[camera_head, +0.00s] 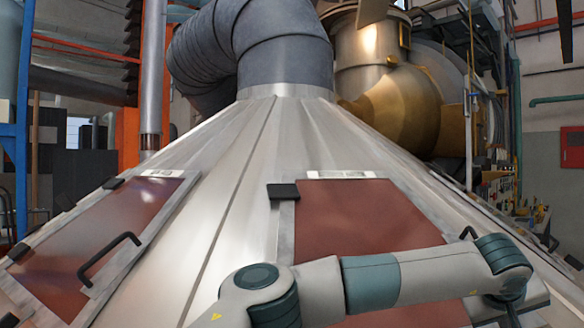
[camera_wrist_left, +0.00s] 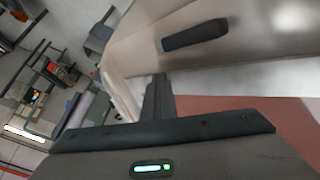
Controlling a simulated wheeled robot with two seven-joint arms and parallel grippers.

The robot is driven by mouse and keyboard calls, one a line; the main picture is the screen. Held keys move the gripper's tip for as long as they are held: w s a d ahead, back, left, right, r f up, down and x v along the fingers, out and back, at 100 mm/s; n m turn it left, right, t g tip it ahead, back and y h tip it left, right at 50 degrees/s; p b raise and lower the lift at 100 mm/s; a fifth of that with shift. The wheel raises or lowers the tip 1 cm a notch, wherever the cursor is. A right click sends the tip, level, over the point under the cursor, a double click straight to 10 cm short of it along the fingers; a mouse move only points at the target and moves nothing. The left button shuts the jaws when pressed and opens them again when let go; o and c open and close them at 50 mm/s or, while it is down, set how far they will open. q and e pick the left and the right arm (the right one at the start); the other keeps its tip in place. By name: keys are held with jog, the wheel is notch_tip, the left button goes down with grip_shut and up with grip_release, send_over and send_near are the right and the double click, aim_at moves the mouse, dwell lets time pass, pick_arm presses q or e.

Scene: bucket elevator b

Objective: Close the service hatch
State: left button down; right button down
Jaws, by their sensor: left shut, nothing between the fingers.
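Two reddish-brown hatch panels lie on a sloping metal cone (camera_head: 235,165) in the head view. The middle hatch (camera_head: 365,220) has a dark block (camera_head: 283,191) at its upper left corner and a black handle (camera_head: 468,233) at its right edge. My left arm crosses its lower part. I cannot tell whether it is fully flush. The left hatch (camera_head: 100,235) has a black handle (camera_head: 110,257) and looks flush. My left wrist is beyond the middle hatch's right edge, its fingertips hidden. In the wrist view my left gripper (camera_wrist_left: 157,95) is shut and empty, beside a reddish panel (camera_wrist_left: 260,115).
A thick grey duct (camera_head: 285,50) rises from the cone's top. A brass-coloured vessel (camera_head: 405,105) stands behind at right. A pale body with a dark bar (camera_wrist_left: 195,35) is close to the gripper in the wrist view; I cannot tell what it is.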

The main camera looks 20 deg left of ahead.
pick_arm(q)
jog(key=shift+w+a+f, duration=0.1)
jog(key=shift+a+f, duration=0.1)
jog(key=shift+f, duration=0.4)
jog(key=shift+r, duration=0.15)
jog(key=shift+d+r, duration=0.2)
jog(key=shift+r, duration=0.25)
jog(key=s+d+r, duration=0.4)
jog(key=s+r, duration=0.3)
jog(key=r, duration=0.4)
jog(key=shift+r+b, duration=0.15)
jog(key=shift+b, duration=0.3)
jog(key=shift+d, duration=0.1)
